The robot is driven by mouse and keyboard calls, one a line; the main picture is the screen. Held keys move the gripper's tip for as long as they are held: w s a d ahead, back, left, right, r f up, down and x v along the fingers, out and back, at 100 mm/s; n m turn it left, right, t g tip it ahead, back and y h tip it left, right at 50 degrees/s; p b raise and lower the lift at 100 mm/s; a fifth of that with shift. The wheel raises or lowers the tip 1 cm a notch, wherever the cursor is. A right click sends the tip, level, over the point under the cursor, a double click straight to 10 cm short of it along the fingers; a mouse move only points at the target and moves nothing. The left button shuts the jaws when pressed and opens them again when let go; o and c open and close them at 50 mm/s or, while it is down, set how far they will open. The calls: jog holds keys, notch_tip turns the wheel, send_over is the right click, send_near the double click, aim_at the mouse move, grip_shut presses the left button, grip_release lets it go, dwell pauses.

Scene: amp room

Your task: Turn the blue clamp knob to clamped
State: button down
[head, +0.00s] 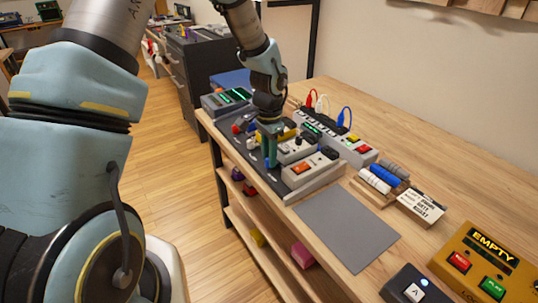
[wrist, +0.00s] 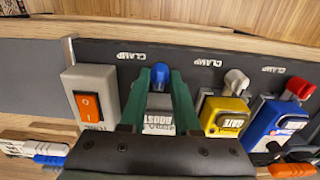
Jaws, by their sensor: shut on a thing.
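The blue clamp knob (wrist: 161,74) shows in the wrist view at the end of a grey pedal (wrist: 159,112) marked BOOST. My gripper (wrist: 161,82) has its two green fingers on either side of the blue knob and is shut on it. In the head view my gripper (head: 270,155) points down at the dark pedal board (head: 284,187) on the bench. The blue knob is not clear there behind the fingers. The board carries upside-down CLAMP lettering in the wrist view. The knob's turned position cannot be told.
A grey box with an orange switch (wrist: 88,104) sits left of the fingers. A yellow pedal (wrist: 225,115) with a white knob (wrist: 236,80) is close on the right. A blue pedal (wrist: 275,122) with a red knob (wrist: 299,87) stands beyond. A grey mat (head: 347,231) lies clear on the bench.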

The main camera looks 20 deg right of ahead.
jog(key=shift+r, duration=0.1)
dwell(0.3)
jog(key=c, duration=0.9)
grip_release()
notch_tip(320, 180, up, 11)
jog(key=shift+f+b, duration=0.15)
jog(key=shift+b, duration=0.8)
jog(key=s+a+n, duration=0.1)
jog(key=a+n, duration=0.4)
jog(key=a, duration=0.5)
jog(key=s+a+n+t, duration=0.1)
jog(key=a+n, duration=0.4)
jog(key=a, duration=0.5)
jog(key=s+a+r+n, duration=0.1)
jog(key=a+n, duration=0.3)
jog(key=a, duration=0.6)
jog(key=shift+s+a+n+t, duration=0.3)
jog(key=shift+s+n, duration=0.1)
jog(key=shift+s, duration=0.2)
